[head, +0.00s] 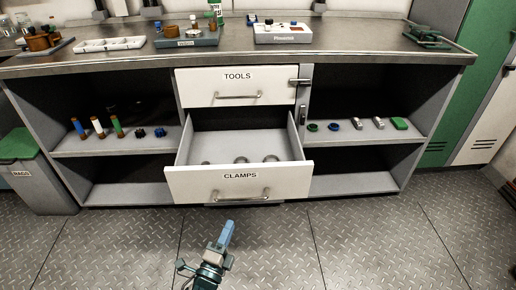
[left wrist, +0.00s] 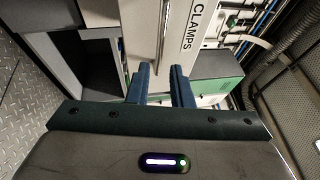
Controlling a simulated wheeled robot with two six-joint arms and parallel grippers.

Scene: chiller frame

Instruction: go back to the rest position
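My left gripper (head: 229,226) has blue fingers and is in front of and below the open CLAMPS drawer (head: 198,182) in the head view. In the left wrist view its two fingers (left wrist: 161,82) stand apart with nothing held between them. The drawer's front, with its CLAMPS label, also shows in the left wrist view (left wrist: 184,52). The drawer is pulled out, and several ring-like metal clamps (head: 241,160) lie inside. Its handle (head: 238,196) appears clear of the gripper. My right gripper is not in view.
The closed TOOLS drawer (head: 205,88) is above the CLAMPS drawer. Open shelves stand on both sides of the drawers, under the workbench (head: 345,55). A grey bin with a green lid (head: 18,146) stands at the left. The metal floor (head: 345,245) in front is clear.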

